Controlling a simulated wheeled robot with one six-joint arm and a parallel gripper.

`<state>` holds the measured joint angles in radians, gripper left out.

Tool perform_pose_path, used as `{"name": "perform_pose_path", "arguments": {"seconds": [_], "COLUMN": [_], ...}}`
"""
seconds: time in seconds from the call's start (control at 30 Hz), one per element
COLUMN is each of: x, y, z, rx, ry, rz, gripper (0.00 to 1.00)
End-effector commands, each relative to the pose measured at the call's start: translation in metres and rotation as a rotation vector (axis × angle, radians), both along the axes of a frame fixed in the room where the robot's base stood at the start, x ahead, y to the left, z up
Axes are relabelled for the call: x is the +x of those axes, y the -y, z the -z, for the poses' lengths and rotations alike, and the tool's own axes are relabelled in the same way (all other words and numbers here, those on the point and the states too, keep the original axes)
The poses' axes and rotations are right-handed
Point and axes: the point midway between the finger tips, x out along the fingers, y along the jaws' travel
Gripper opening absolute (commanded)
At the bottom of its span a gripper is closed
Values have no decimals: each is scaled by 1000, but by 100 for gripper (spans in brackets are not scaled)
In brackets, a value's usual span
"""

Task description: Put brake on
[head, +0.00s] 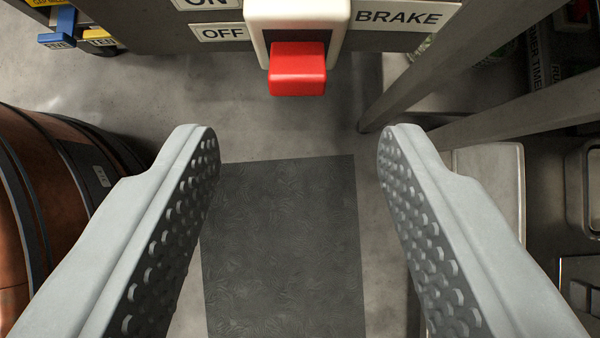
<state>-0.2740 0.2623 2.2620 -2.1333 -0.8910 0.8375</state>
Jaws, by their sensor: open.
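The brake switch has a red lever (298,70) in a white housing (296,16) at the top middle of the head view. The lever sits at the lower end of the housing, level with or just below the OFF label (223,33). An ON label (208,3) is above it, cut by the frame edge. A BRAKE label (404,17) is to the right. My gripper (290,145) is open and empty, its two grey studded fingers wide apart. The lever appears beyond the fingertips, between them in the picture, and nothing touches it.
A blue lever (58,40) and a yellow one (102,48) are at the upper left. A copper-brown rounded vessel (60,190) stands at the left. Metal frame bars (440,70) and steel trays are at the right. A dark mat (282,250) lies on the floor below.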

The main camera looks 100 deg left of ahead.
Motion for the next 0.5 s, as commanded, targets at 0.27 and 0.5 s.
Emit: {"name": "perform_pose_path", "arguments": {"seconds": [0.27,0.5], "x": [10,14], "y": [36,58], "z": [-43,-69], "rx": [0,-1], "ry": [4,2], "rz": [3,1], "gripper": [47,47]}}
